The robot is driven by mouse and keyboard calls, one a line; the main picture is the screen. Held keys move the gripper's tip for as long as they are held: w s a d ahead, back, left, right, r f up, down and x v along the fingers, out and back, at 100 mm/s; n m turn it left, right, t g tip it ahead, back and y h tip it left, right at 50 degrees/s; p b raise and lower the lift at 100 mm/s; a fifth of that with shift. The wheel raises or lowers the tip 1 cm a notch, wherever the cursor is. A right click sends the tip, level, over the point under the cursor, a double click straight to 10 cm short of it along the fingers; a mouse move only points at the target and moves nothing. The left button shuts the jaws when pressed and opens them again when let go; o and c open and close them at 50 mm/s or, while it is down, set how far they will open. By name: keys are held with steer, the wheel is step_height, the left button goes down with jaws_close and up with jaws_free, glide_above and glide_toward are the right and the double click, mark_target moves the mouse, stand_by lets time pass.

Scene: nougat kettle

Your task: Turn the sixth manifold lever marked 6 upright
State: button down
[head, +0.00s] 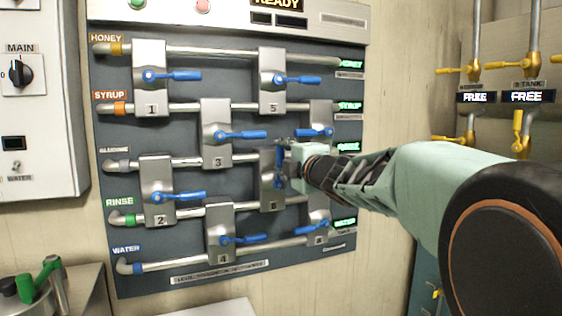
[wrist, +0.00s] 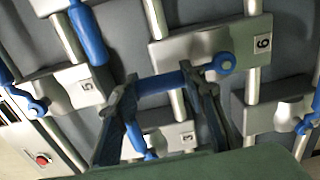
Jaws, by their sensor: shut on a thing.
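The plate marked 6 (wrist: 200,45) shows in the wrist view, and in the head view it is partly behind my gripper (head: 284,152). Its blue lever (wrist: 164,83) turns on a round pivot beside the 6 label. The lever lies across the pipes, so its handle points up from the pivot; in the head view the lever (head: 281,182) looks about upright. My gripper's dark fingers stand on either side of the handle in the wrist view, shut on it. The handle's tip is partly hidden by a finger.
Other blue levers lie mostly along the pipes, such as those of plate 5 (head: 272,95), plate 3 (head: 216,150) and plate 4 (head: 219,217). The lever at upper right (head: 314,132) is close to my gripper. Yellow valves (head: 518,130) stand at the far right.

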stand_by(0.4)
steer(key=c, duration=1.2)
jaws_free()
